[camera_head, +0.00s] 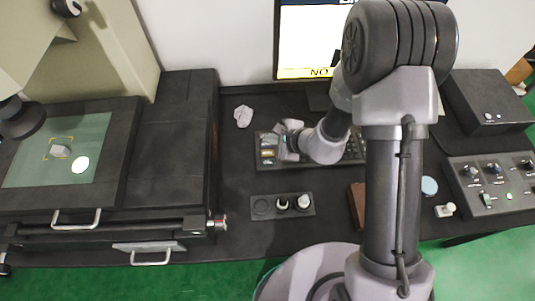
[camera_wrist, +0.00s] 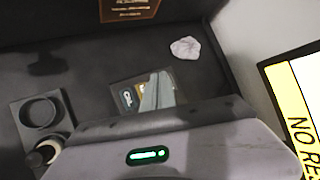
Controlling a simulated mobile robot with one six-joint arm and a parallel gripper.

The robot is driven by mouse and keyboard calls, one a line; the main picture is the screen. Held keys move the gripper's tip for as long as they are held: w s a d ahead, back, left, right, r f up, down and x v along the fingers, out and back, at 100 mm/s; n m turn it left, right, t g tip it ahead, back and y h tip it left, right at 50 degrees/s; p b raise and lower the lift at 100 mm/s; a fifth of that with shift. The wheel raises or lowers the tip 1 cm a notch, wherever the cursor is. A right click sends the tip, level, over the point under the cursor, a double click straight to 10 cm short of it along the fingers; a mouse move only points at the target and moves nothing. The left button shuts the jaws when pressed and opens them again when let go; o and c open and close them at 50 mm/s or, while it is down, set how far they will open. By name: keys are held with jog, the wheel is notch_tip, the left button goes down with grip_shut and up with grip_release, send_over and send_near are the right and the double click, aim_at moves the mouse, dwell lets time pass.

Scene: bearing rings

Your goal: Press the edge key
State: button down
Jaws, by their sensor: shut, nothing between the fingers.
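A dark keyboard (camera_head: 262,163) lies on the bench, with a few larger coloured keys (camera_head: 268,153) at its left end. Its left end also shows in the wrist view (camera_wrist: 118,84), with a dark key (camera_wrist: 128,97) and a yellowish key (camera_wrist: 141,89). Their labels are too small to read surely, so I cannot tell which is the edge key. My gripper (camera_head: 284,146) is shut and empty, just right of the coloured keys. In the wrist view its fingertips (camera_wrist: 157,92) cover part of the keys. Whether they touch a key cannot be told.
A dark holder (camera_head: 262,207) with round pieces stands in front. A monitor (camera_head: 305,40) stands behind. The measuring machine's stage (camera_head: 118,180) is at left, and a control box (camera_head: 480,205) at right.

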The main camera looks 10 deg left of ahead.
jog(key=b, duration=0.3)
send_over(270, 155)
notch_tip(270, 155, down, 5)
jog(key=shift+r, duration=0.2)
jog(key=shift+f+b, duration=0.45)
dwell(1.2)
jog(key=shift+f+b, duration=0.5)
jog(key=shift+b, duration=0.2)
jog(key=shift+f+b, duration=0.25)
jog(key=shift+b, duration=0.2)
dwell(0.6)
jog(key=shift+r+p, duration=0.4)
jog(key=shift+r, duration=0.35)
